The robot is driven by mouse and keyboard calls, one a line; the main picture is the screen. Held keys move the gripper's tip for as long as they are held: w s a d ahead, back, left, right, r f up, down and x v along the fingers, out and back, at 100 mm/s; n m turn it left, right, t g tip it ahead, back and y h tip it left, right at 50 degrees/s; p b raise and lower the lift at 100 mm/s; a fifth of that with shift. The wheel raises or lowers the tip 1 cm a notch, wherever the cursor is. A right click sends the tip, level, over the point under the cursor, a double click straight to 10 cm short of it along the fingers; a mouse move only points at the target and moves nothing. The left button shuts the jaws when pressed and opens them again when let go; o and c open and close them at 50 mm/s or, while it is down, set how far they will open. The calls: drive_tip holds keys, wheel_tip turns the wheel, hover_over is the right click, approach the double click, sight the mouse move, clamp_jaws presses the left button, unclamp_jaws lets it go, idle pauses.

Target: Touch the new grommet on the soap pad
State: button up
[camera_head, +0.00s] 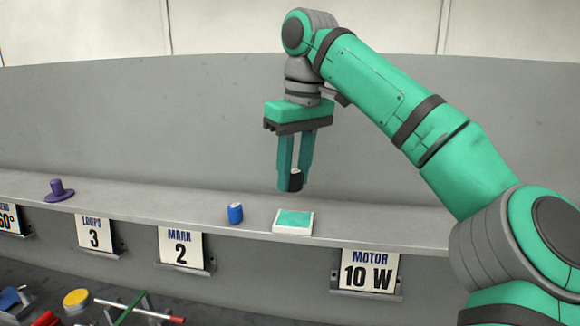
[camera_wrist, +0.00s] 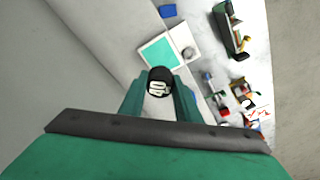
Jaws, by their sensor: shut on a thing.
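My gripper (camera_head: 297,180) is shut on a small black round piece with a white face, the grommet (camera_head: 296,180). In the wrist view the grommet (camera_wrist: 158,83) sits between the fingertips (camera_wrist: 159,90), and its white face has dark marks that I cannot read surely. The soap pad (camera_head: 294,220) is a white square tray with a teal top on the shelf. The gripper and grommet hang above the pad, with a visible gap between them. The pad (camera_wrist: 157,53) also shows just beyond the grommet in the wrist view.
A blue cylinder (camera_head: 235,213) stands on the shelf (camera_head: 150,204) left of the pad, and a purple flanged piece (camera_head: 60,191) stands further left. Signs hang on the shelf's front, one reading MOTOR 10 W (camera_head: 370,271). Assorted tools (camera_head: 125,305) lie below. The shelf right of the pad is clear.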

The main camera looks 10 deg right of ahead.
hover_over(293, 218)
drive_tip(key=shift+s+d+f, duration=0.1)
drive_tip(key=shift+s+f, duration=0.05)
drive_tip(key=shift+f, duration=1.1)
drive_tip(key=shift+s+d+f, duration=0.1)
drive_tip(key=shift+f, duration=1.1)
drive_tip(key=shift+a+f, duration=0.1)
drive_tip(key=shift+f, duration=0.4)
drive_tip(key=shift+f, duration=0.55)
drive_tip(key=shift+r, duration=3.55)
drive_tip(key=shift+w, duration=0.1)
